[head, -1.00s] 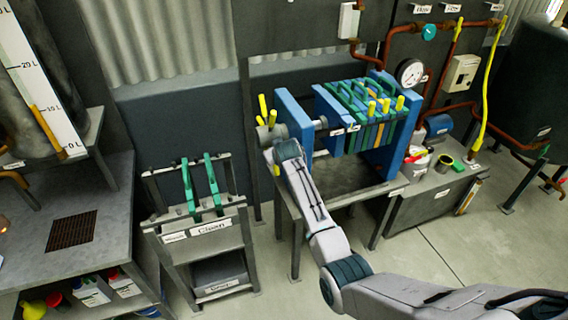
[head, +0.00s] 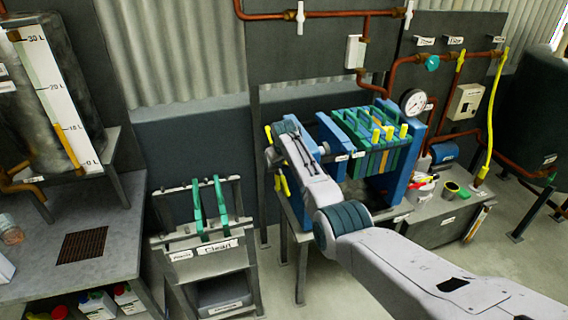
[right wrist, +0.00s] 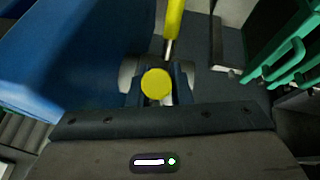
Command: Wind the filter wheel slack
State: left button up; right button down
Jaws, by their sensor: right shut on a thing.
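The filter press wheel has a grey hub (head: 271,156) and yellow handles (head: 284,185) at the left end of the blue press. My right arm covers part of it in the head view. My right gripper (right wrist: 157,88) is shut on a yellow handle (right wrist: 157,82), seen end-on between the fingers in the right wrist view. Another yellow handle (right wrist: 173,18) stands out beyond it. The press has a blue moving plate (head: 334,137), a stack of green plates (head: 372,150) and a blue end frame (head: 400,185). My left gripper is not in view.
A rack labelled "Clean" (head: 217,247) holds green plates (head: 198,210) left of the press. A grey bench (head: 120,225) stands further left. A side table (head: 440,225) with containers stands on the right, below copper pipes and a gauge (head: 413,101).

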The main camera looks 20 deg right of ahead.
dwell(0.3)
jog(key=c, duration=1.3)
grip_release()
jog(key=shift+d+f, duration=0.1)
jog(key=shift+s+r, duration=0.15)
jog(key=shift+r, duration=0.4)
jog(key=b+v, duration=0.2)
jog(key=v, duration=0.7)
jog(key=shift+s+r, duration=0.2)
